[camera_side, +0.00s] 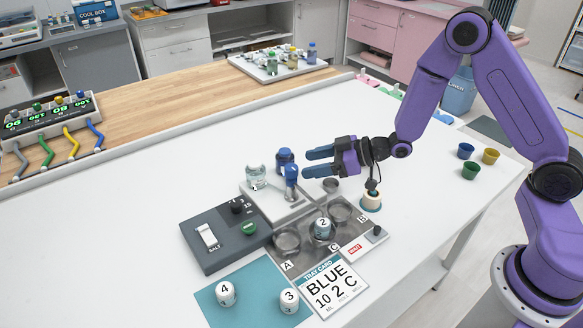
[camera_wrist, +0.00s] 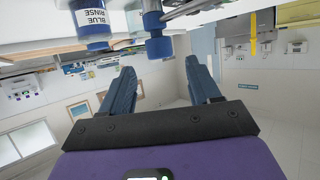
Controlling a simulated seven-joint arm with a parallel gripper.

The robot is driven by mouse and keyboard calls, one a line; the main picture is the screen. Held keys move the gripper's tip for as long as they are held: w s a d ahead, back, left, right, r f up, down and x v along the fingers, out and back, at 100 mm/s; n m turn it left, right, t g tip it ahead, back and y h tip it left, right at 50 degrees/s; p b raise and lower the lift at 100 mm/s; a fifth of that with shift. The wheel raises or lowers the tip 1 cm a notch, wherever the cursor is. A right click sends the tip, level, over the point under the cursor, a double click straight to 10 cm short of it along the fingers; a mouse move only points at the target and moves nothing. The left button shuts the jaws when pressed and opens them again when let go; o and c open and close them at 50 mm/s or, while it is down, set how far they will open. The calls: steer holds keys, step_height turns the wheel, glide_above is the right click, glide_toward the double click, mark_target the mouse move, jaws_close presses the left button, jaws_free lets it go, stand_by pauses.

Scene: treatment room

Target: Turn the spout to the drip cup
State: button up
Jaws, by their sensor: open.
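My gripper (camera_side: 306,162) is open and empty, level above the white platform (camera_side: 270,208), its fingers pointing left. In the wrist view the fingers (camera_wrist: 158,85) stand wide apart with nothing between them. A blue bottle (camera_side: 285,158) stands just left of the fingertips. The wrist view shows a bottle labelled BLUE RINSE (camera_wrist: 92,25) upside down. A blue-capped post (camera_side: 291,178) stands in front of the bottle; it seems to be the blue part in the wrist view (camera_wrist: 157,42), beside a metal bar. A glass cup (camera_side: 256,177) stands left of them. I cannot tell which part is the spout or drip cup.
A metal tray (camera_side: 310,244) has wells A, B and C, with roll 2 (camera_side: 322,228) among them. A card (camera_side: 329,285) reads BLUE 10 2 C. Rolls 4 (camera_side: 225,294) and 3 (camera_side: 289,300) stand on a teal mat (camera_side: 250,308). A dark switch panel (camera_side: 210,240) lies left.

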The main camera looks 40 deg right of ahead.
mark_target(294, 167)
steer(key=shift+x, duration=3.2)
jaws_close()
